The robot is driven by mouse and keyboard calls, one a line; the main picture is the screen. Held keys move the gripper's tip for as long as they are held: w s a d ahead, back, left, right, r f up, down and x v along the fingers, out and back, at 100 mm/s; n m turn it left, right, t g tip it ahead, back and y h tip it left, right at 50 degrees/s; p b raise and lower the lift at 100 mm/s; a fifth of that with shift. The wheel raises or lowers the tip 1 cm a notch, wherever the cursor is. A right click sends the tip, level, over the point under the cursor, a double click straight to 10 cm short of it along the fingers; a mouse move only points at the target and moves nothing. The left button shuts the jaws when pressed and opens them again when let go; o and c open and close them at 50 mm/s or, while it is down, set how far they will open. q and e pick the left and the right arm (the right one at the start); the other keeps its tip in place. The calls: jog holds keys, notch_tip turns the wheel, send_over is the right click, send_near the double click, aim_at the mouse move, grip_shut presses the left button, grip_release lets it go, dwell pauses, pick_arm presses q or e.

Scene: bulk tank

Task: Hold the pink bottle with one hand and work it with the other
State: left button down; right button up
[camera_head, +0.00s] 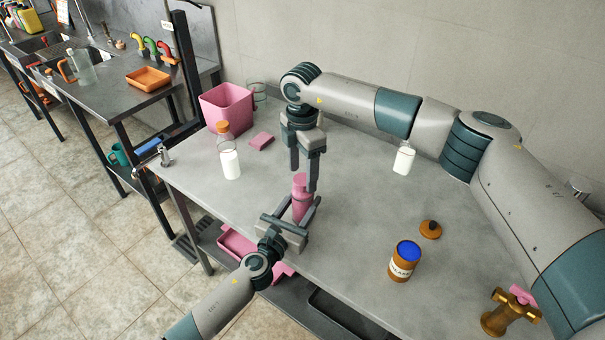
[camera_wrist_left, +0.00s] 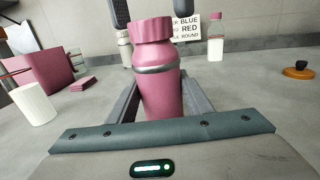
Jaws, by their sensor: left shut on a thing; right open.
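The pink bottle (camera_head: 301,203) stands upright near the front edge of the grey table. It has a ridged pink cap and a grey ring below it. My left gripper (camera_head: 307,212) is shut around the bottle's body from the front. The left wrist view shows the bottle (camera_wrist_left: 158,85) between the left fingers. My right gripper (camera_head: 303,178) points down from above, open and empty, with its fingers near the bottle's cap. Whether they touch the cap cannot be told. The right fingertips also show at the top of the left wrist view, behind the cap.
On the table are a pink bin (camera_head: 227,107), a pink sponge (camera_head: 261,140), white containers (camera_head: 230,164) (camera_head: 404,160), a brown jar with blue top (camera_head: 404,261), a brown knobbed lid (camera_head: 430,229) and a brass valve (camera_head: 510,311).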

notch_tip(320, 180, up, 11)
jog(key=shift+f, duration=0.15)
dwell(0.4)
pick_arm(q)
jog(key=c, duration=0.8)
grip_release()
jog(key=shift+c, duration=0.2)
jog(key=shift+s+a, duration=0.1)
jog(key=shift+s, duration=0.05)
jog(key=b+v, duration=0.1)
jog(key=v, duration=1.6)
jog(key=shift+b, duration=0.4)
pick_arm(e)
jog(key=shift+f, duration=0.9)
pick_arm(q)
jog(key=shift+a, duration=0.1)
